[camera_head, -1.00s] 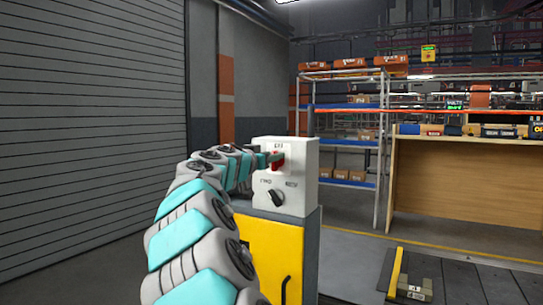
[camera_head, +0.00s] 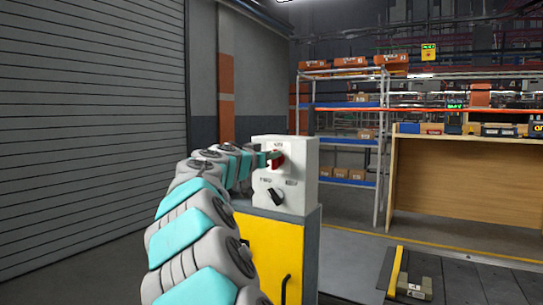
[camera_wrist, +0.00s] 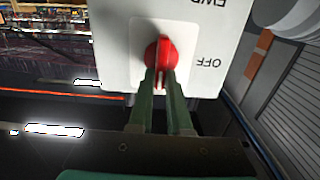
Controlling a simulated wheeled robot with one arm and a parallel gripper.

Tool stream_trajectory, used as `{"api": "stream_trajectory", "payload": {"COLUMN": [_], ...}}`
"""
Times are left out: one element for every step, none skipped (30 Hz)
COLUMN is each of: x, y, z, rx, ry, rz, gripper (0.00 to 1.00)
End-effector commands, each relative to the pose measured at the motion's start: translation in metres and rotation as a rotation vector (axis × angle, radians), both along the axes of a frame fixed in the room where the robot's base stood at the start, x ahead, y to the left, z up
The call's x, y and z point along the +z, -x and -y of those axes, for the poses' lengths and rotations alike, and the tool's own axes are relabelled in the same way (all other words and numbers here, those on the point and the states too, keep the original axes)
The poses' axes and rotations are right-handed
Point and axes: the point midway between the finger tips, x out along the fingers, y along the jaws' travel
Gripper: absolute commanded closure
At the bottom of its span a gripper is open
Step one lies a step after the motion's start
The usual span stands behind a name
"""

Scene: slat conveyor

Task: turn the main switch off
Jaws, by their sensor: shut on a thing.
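The main switch is a red rotary handle (camera_head: 277,160) on the upper front of a white control box (camera_head: 303,165). In the wrist view the red handle (camera_wrist: 161,50) has a raised ridge running up and down the picture, with an upside-down OFF label to its right. My gripper (camera_wrist: 161,85) has its two green fingers on either side of this ridge, shut on it. In the head view my gripper (camera_head: 266,159) meets the switch from the left, and its fingertips partly hide the handle.
A black selector knob (camera_head: 275,196) sits below the red switch on the same box. The box stands on a yellow and grey cabinet (camera_head: 270,255). A shelf rack (camera_head: 380,150) and a wooden bench (camera_head: 460,185) stand behind to the right. A shutter wall (camera_head: 90,130) is at left.

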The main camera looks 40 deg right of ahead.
Motion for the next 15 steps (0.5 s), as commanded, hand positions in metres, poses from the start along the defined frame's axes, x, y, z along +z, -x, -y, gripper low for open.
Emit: {"api": "stream_trajectory", "payload": {"x": [-0.0001,-0.0001,-0.0002,-0.0002,-0.0003,-0.0002,-0.0004,-0.0004,-0.0006,-0.0006,-0.0007,-0.0008,-0.0009,-0.0010,-0.0012], "y": [0.0000,0.0000,-0.0001,-0.0001,-0.0001,-0.0001,-0.0003,-0.0005,-0.0006,-0.0007,-0.0009,-0.0012,-0.0014,-0.0017,-0.0021], "z": [0.0000,0.0000,0.0000,0.0000,0.0000,-0.0002,-0.0001,-0.0002,-0.0002,-0.0003,-0.0004,-0.0005,-0.0005,-0.0006,-0.0007], "rx": [0.000,0.000,0.000,0.000,0.000,0.000,0.000,0.000,0.000,0.000,0.000,-0.001,-0.001,-0.001,-0.001], "ry": [0.000,0.000,0.001,0.002,0.003,0.005,0.007,0.010,0.015,0.019,0.023,0.030,0.037,0.044,0.055], "rz": [0.000,0.000,-0.002,-0.004,-0.006,-0.011,-0.017,-0.024,-0.035,-0.045,-0.059,-0.076,-0.092,-0.109,-0.134], "gripper": [1.00,1.00,1.00,1.00,1.00,1.00,1.00,1.00,1.00,1.00,1.00,1.00,1.00,1.00,1.00]}}
